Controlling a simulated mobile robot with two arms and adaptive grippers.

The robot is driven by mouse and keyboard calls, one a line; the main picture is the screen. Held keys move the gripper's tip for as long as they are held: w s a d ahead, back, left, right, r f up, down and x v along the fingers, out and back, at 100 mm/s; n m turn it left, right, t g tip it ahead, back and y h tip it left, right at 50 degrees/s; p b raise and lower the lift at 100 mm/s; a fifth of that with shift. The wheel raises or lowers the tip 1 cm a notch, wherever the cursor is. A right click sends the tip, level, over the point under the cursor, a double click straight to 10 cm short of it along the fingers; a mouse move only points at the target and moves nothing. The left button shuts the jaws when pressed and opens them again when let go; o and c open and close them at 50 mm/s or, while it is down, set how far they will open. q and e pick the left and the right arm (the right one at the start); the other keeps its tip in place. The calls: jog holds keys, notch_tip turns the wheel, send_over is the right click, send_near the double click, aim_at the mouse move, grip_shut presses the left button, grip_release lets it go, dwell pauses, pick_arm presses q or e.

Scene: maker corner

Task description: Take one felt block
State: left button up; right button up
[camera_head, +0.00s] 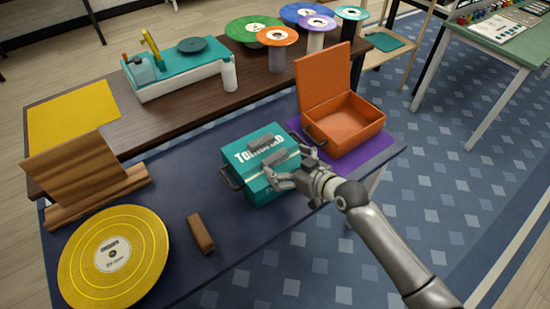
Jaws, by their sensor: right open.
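A small brown block (201,232) lies on the dark front table; it may be a felt block, but I cannot tell its material. A closed teal toolbox (262,184) with partly hidden lettering stands to its right. Grey pieces (265,143) show on the toolbox lid; I cannot tell whether they are a handle or loose blocks. My right gripper (286,170) is open, with its fingers spread at the toolbox's right front side, covering part of it. I cannot tell whether it touches the toolbox. My left gripper is not in view.
An open orange box (343,122) stands on a purple mat (377,146) behind my right gripper. A yellow record (113,257) and a brown stand (80,180) are at the left. The rear bench holds a teal-topped machine (180,72), a white bottle (229,75) and several discs on posts.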

aim_at(278, 159)
jog(key=shift+x, duration=2.6)
jog(key=shift+d, duration=0.2)
jog(key=shift+d+f, duration=0.1)
jog(key=c, duration=0.8)
